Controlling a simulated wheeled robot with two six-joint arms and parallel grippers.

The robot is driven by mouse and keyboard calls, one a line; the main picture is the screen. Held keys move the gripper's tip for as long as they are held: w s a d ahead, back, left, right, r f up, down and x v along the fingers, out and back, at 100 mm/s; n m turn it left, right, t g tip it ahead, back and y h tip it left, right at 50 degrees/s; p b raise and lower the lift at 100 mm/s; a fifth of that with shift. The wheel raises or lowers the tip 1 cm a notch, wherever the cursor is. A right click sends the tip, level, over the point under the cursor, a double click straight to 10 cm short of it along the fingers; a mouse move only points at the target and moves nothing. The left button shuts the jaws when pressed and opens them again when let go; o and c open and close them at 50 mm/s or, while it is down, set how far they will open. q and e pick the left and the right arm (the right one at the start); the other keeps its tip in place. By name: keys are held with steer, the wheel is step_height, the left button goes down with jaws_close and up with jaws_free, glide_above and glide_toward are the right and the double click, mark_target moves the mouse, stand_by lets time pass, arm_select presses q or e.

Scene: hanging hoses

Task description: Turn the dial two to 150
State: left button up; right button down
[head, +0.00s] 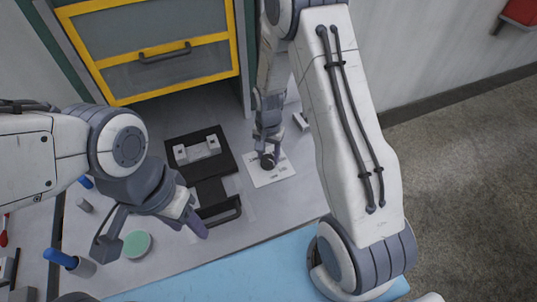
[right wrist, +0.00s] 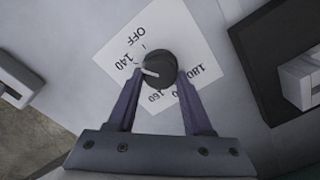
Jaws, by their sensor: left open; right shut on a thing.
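The black dial (right wrist: 159,70) sits on a white card printed with OFF, 140, 160 and 180; other numbers are partly covered by my fingers. Its white pointer aims left in the right wrist view, just below the 140 print. The dial also shows in the head view (head: 267,161). My right gripper (right wrist: 156,88) is shut on the dial, a purple finger on each side. It reaches down to the dial in the head view (head: 267,146). My left gripper (head: 192,217) is open and empty, left of the dial and above the counter's front.
A black device with a handle (head: 222,210) lies on the counter left of the card. A yellow-framed drawer (head: 160,72) stands behind. A green disc (head: 137,244) and a blue-handled tool (head: 62,258) lie at the left. A light blue surface (head: 220,275) is in front.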

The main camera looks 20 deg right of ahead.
mark_target(267, 158)
steer(key=n, duration=0.5)
steer(key=shift+w+a+n, duration=0.1)
steer(key=shift+n, duration=0.2)
steer(key=n, duration=0.5)
steer(key=shift+a+n, duration=0.1)
steer(key=shift+n, duration=0.2)
steer(key=shift+c, duration=1.5)
jaws_free()
steer(key=shift+r, duration=0.1)
step_height(267, 158, up, 10)
steer(key=b, duration=0.1)
steer(key=shift+r, duration=0.15)
